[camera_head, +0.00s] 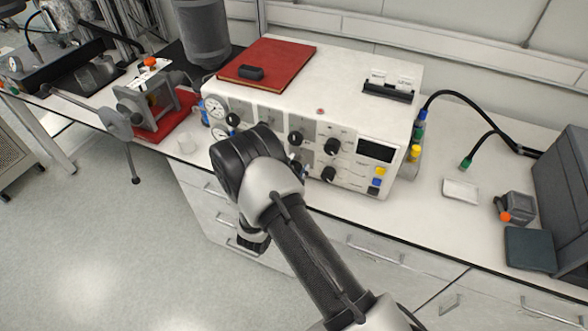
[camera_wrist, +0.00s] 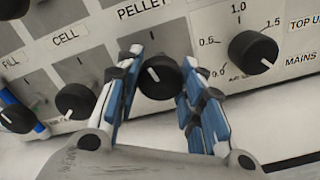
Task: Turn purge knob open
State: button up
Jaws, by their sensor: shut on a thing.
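My gripper (camera_wrist: 163,72) has its blue-padded fingers on both sides of a black knob (camera_wrist: 160,77) on the white control unit (camera_head: 350,177), and is shut on it. The knob's white pointer mark tilts slightly up and left. It sits below the "PELLET" lettering; no "PURGE" label is legible, so I cannot confirm its name. To its left are another black knob (camera_wrist: 75,101) and, at the edge, a third (camera_wrist: 16,117). To its right is a knob with a number scale (camera_wrist: 253,52). In the head view my arm hides most of the gripper and the held knob.
A red book (camera_head: 290,62) with a small black object lies on the unit. Gauges (camera_head: 215,107) are at its left end. Coloured connectors and cables (camera_head: 465,163) stand at its right side. The counter has a white tray (camera_head: 461,190). Floor is open at left.

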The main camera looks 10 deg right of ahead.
jog(key=n, duration=0.3)
jog(key=shift+n, duration=0.4)
jog(key=n, duration=0.3)
jog(key=shift+n, duration=0.3)
jog(key=n, duration=0.4)
jog(key=shift+d, duration=0.1)
jog(key=shift+n, duration=1.9)
jog(key=shift+s, duration=0.1)
jog(key=o, duration=1.1)
jog(key=shift+c, duration=0.2)
